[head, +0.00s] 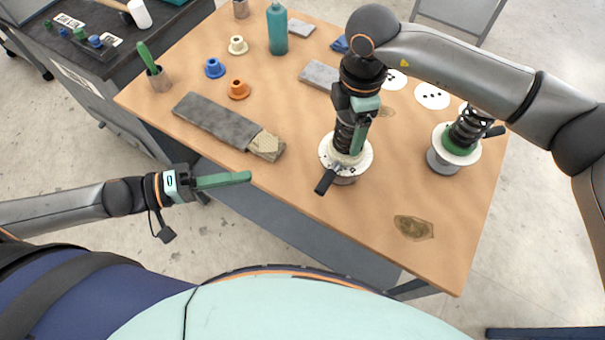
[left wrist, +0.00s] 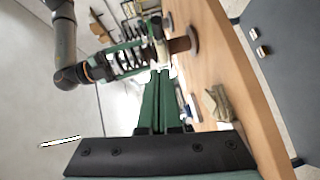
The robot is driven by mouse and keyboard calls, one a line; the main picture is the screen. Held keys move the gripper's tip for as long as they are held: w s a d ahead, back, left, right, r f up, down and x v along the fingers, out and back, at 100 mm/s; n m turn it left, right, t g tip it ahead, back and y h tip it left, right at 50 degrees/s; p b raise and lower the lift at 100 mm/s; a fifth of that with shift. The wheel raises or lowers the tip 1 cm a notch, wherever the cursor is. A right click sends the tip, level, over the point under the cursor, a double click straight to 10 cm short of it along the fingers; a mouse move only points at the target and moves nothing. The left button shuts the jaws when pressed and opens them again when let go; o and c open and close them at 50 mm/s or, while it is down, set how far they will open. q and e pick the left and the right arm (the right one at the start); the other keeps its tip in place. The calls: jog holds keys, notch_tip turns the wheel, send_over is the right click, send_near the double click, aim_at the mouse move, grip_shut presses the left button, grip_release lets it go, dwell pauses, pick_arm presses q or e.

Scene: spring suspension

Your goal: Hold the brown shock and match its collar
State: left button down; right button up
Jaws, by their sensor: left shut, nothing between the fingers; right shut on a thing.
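A shock with a dark coil spring (head: 343,136) stands upright on a white round plate (head: 364,163) over a brownish base near the table's front. A pale cream ring shows around its lower end. My right gripper (head: 357,135) comes from above and is shut on this shock, partly hiding it. The shock also shows sideways in the left wrist view (left wrist: 128,60). My left gripper (head: 248,177) is shut and empty, off the table's front left edge, apart from the shock. Three loose collars lie at the back left: cream (head: 237,46), blue (head: 214,69) and orange (head: 238,90).
A second shock (head: 468,128) with a green collar stands on a grey base at the right. A grey slab (head: 212,120) and a tan cloth (head: 266,146) lie at the front left. A teal bottle (head: 277,30) stands behind. The front right is mostly clear around a stain (head: 413,228).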

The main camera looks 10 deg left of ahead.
aim_at(317, 187)
jog(key=shift+d, duration=0.1)
pick_arm(q)
jog(key=s+d+x, duration=0.1)
jog(key=s+x, duration=0.1)
jog(key=x, duration=1)
jog(key=shift+d, duration=0.15)
jog(key=shift+s+d, duration=0.35)
jog(key=shift+d, duration=0.3)
jog(key=shift+s+d, duration=0.35)
jog(key=shift+d, duration=0.3)
jog(key=shift+a, duration=0.15)
